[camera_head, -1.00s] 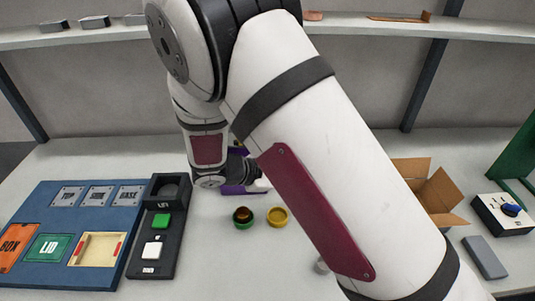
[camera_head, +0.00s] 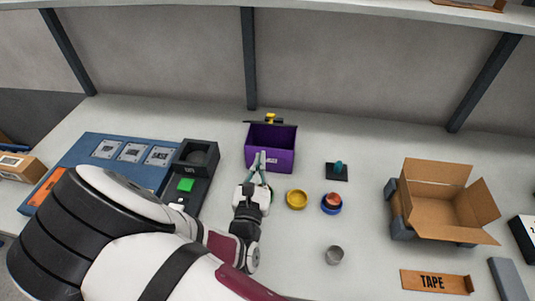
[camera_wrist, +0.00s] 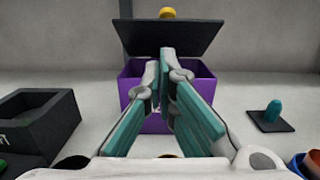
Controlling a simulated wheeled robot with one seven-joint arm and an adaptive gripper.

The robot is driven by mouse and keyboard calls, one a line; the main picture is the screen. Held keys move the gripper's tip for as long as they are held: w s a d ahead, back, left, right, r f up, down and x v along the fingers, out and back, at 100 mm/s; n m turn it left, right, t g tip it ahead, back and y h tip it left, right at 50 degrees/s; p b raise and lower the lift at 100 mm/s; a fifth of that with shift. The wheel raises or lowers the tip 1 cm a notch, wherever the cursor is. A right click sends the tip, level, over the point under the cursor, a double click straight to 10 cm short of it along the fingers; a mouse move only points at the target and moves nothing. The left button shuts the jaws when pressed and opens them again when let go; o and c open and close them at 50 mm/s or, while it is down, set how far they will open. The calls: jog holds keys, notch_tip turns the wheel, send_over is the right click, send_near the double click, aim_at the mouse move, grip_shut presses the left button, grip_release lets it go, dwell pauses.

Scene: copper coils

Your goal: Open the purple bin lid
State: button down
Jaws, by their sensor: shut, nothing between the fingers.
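The purple bin (camera_head: 270,157) stands near the back of the table, left of the middle, with its front towards me. Its dark lid (camera_head: 285,124) is raised at the back edge, so the inside shows from above. In the wrist view the lid (camera_wrist: 190,38) stands up behind the purple bin (camera_wrist: 206,72), with a yellow knob (camera_wrist: 167,13) at its top. My gripper (camera_head: 262,156) is in front of the bin, its fingertips overlapping the front wall in the head view. In the wrist view my gripper (camera_wrist: 165,55) has its fingertips together and empty. I cannot tell whether they touch the bin.
Left of the bin are a black box (camera_head: 197,157) and a blue board (camera_head: 112,149). To the right are a yellow cup (camera_head: 297,199), a blue-rimmed cup (camera_head: 331,208), a dark pad with a teal peg (camera_head: 337,170) and an open cardboard box (camera_head: 432,212).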

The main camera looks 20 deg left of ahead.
aim_at(272, 119)
jog(key=b+x, duration=0.2)
jog(key=x, duration=0.6)
jog(key=shift+w+b, duration=0.25)
jog(key=shift+b, duration=0.15)
jog(key=shift+r, duration=0.15)
